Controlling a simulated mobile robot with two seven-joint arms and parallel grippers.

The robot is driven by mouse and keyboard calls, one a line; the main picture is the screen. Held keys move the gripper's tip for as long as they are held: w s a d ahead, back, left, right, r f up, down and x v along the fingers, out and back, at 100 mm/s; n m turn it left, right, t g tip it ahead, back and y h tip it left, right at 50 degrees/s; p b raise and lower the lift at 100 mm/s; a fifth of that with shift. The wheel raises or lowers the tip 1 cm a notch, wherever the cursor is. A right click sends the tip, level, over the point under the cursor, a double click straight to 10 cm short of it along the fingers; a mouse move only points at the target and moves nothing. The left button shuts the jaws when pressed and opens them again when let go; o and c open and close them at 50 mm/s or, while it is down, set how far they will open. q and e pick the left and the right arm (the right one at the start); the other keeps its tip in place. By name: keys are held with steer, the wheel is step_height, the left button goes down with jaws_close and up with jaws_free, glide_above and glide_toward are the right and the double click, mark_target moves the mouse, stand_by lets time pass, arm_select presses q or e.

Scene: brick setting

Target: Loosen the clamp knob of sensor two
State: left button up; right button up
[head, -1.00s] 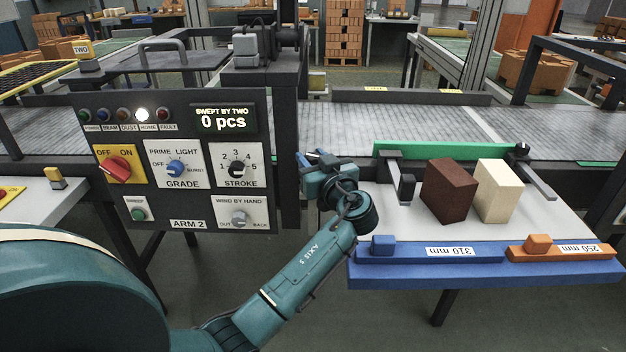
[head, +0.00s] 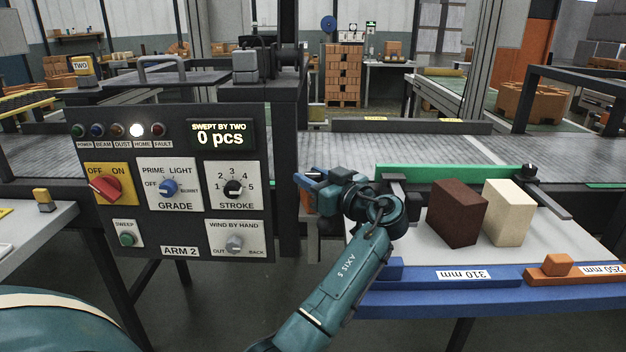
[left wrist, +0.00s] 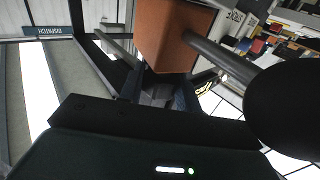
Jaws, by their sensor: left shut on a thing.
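My left gripper (head: 312,180) is beside the right edge of the dark control panel, near the front of the conveyor. In the left wrist view its fingers (left wrist: 160,95) are shut on a small grey piece, which looks like the clamp knob (left wrist: 158,90) and is mostly hidden. Right beyond it is an orange-brown block (left wrist: 172,35), probably the sensor body, with a dark grey rod (left wrist: 222,58) beside it. A bit of orange also shows below the gripper in the head view (head: 307,203). I cannot read a sensor number. My right gripper is not in view.
The control panel (head: 183,250) with its switches and lit display is close on the left. On the right, a table with a blue front edge (head: 440,297) holds a dark brown block (head: 455,213) and a cream block (head: 509,212). The conveyor (head: 400,150) runs behind.

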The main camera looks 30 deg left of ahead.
arm_select(q)
steer(key=o, duration=1)
steer(key=shift+c, duration=0.2)
steer(key=shift+r, duration=0.1)
step_height(320, 180, up, 9)
steer(key=shift+r, duration=0.45)
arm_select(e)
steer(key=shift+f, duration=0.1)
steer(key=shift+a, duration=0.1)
